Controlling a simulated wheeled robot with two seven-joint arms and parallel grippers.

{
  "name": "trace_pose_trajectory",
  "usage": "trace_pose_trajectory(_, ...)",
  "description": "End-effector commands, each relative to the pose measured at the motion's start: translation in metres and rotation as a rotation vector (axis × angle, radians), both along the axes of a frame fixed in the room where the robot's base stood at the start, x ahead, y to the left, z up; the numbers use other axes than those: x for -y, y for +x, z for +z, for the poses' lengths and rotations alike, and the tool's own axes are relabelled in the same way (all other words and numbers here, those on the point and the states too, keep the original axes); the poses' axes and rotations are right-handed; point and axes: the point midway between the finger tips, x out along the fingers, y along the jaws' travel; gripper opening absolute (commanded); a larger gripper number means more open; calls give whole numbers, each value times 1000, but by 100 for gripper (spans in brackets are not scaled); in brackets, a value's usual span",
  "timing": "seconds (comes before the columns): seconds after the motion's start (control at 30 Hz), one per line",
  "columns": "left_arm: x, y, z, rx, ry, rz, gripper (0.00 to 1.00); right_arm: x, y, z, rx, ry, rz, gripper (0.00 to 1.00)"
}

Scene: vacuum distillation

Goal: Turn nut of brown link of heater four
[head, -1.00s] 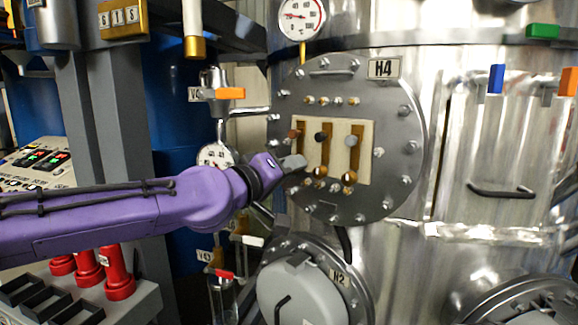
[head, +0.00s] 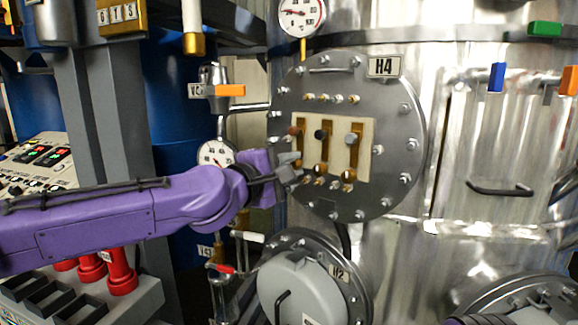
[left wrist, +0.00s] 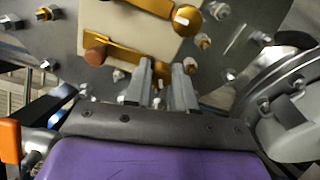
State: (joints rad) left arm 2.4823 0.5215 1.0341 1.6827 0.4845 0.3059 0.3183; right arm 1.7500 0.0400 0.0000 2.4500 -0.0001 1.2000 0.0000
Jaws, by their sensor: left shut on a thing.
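The round grey flange of heater four (head: 385,180), labelled H4, carries a cream panel (head: 336,176) with brass links. The brown link (head: 297,143) with its brown knob is the leftmost one. Beside it are links with a black knob (head: 320,135) and a grey knob (head: 352,139). My left gripper (head: 290,168) is at the panel's lower left edge, by the lower end of the brown link. In the left wrist view the brown knob (left wrist: 95,54) is left of my left gripper (left wrist: 165,82). Its fingers close around a small nut, mostly hidden between them. My right gripper is not in view.
Several bolts ring the flange. A pressure gauge (head: 216,154) and an orange-handled valve (head: 228,90) stand left of it, close to my left wrist. The H2 heater cover (head: 300,293) bulges out below. A handled door (head: 500,150) is on the right.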

Motion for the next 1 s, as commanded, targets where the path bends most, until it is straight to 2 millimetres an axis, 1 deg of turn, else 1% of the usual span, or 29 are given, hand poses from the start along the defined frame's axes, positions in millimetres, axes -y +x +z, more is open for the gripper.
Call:
trace_pose_trajectory(0.3,0,0,-3,-181,-228,1,0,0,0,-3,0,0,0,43)
trace_pose_trajectory(0.5,0,0,-3,-274,-346,0,0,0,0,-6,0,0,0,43)
trace_pose_trajectory(0.73,0,0,-3,-345,-438,1,0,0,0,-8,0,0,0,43)
trace_pose_trajectory(1.0,0,0,-3,-383,-486,1,0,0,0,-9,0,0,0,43)
